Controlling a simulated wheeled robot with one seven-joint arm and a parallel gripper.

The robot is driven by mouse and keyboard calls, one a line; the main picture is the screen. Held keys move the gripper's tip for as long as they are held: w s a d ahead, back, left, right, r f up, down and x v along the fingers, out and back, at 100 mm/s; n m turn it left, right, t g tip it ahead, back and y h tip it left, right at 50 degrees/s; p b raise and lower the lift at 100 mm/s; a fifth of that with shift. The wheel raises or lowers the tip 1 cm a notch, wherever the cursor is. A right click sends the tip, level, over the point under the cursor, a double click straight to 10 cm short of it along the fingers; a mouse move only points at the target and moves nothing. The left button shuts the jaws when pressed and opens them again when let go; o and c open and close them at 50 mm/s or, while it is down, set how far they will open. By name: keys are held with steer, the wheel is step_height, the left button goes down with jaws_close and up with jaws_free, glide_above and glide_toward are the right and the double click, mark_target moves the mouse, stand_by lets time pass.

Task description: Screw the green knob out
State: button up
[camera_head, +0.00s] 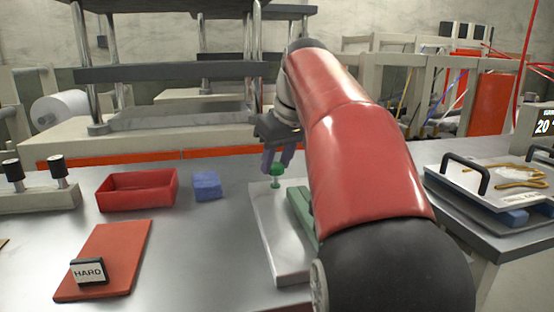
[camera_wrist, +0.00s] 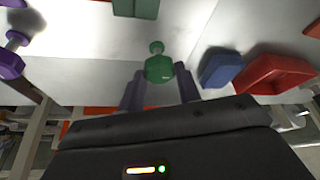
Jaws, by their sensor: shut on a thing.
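The green knob (camera_head: 276,171) stands upright near the far end of a pale plate (camera_head: 262,217) on the bench. A narrower green stem or base shows below it. My gripper (camera_head: 278,160) reaches down over the knob from above, with its two purple-grey fingers around it. In the wrist view the green knob (camera_wrist: 159,69) sits between the fingertips of my gripper (camera_wrist: 160,85), which is shut on it. Whether the knob has lifted off its seat I cannot tell. A green block (camera_head: 302,210) on the plate is partly hidden by my arm.
A red tray (camera_head: 138,205) and a blue block (camera_head: 207,186) lie left of the plate. A red board (camera_head: 120,240) bears a "HARD" sign (camera_head: 90,271). A purple knob (camera_wrist: 11,62) shows in the wrist view. At right is a hinged tray with black handles (camera_head: 465,174).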

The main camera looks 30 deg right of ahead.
steer(key=shift+f, duration=0.1)
steer(key=o, duration=1)
steer(key=v, duration=0.8)
steer(key=shift+f, duration=0.1)
